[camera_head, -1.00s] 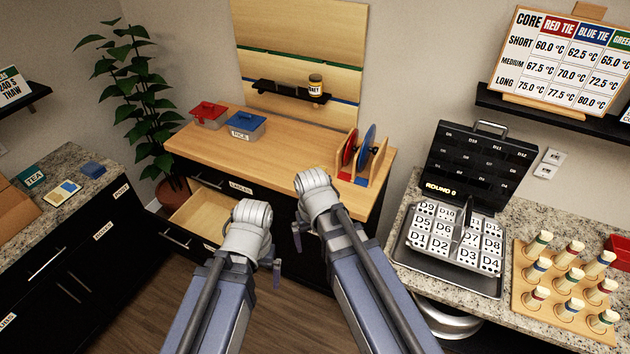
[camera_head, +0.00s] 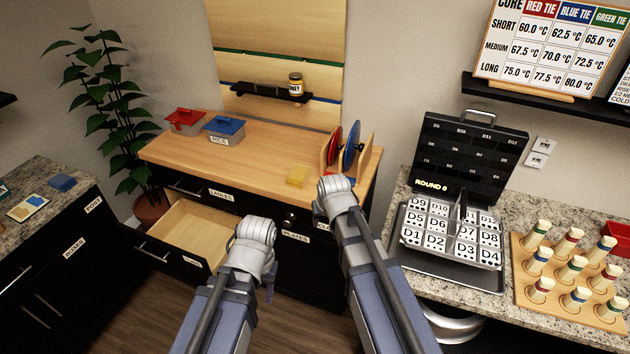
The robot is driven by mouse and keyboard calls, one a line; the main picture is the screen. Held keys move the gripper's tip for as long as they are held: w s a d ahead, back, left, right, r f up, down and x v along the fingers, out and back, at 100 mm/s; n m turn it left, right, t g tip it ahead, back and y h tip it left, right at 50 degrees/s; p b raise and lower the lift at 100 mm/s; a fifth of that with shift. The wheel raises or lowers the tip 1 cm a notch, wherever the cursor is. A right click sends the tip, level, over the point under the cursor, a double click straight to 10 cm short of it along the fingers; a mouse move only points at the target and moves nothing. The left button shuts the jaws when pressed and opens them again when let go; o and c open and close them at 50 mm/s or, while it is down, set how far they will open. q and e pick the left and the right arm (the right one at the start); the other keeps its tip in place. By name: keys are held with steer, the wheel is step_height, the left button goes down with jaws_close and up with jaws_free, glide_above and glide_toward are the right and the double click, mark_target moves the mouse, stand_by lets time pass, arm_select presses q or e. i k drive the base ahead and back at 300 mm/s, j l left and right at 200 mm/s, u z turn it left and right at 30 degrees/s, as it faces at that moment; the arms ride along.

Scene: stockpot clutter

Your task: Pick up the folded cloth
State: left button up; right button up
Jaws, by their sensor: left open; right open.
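My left gripper (camera_head: 269,287) is in front of the open drawer and the cabinet, well short of both items. My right gripper (camera_head: 322,222) is at the counter's front edge in the picture, just right of and below the yellow piece, with no visible contact. Both are open and appear empty; their fingers are mostly hidden by my wrists.
The wooden counter (camera_head: 250,165) holds a red box (camera_head: 184,122), a blue box (camera_head: 224,131) and a rack with discs (camera_head: 348,150). An open drawer (camera_head: 195,235) juts out below. Right, a metal tray (camera_head: 440,270) and peg board (camera_head: 525,290) fill the granite counter.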

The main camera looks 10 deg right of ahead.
mark_target(298, 177)
steer(key=i+j+z, duration=0.15)
steer(key=z, duration=0.2)
steer(key=i+j+z, duration=0.1)
steer(key=j+z, duration=0.25)
steer(key=i+j, duration=0.15)
steer(key=j, duration=0.2)
steer(key=i+j+z, duration=0.15)
steer(key=j, duration=0.25)
steer(key=i+j, duration=0.1)
steer(key=j, duration=0.25)
steer(key=i+j+z, duration=0.1)
steer(key=j, duration=0.3)
steer(key=i+j, duration=0.15)
steer(key=j, duration=0.25)
steer(key=z, duration=0.05)
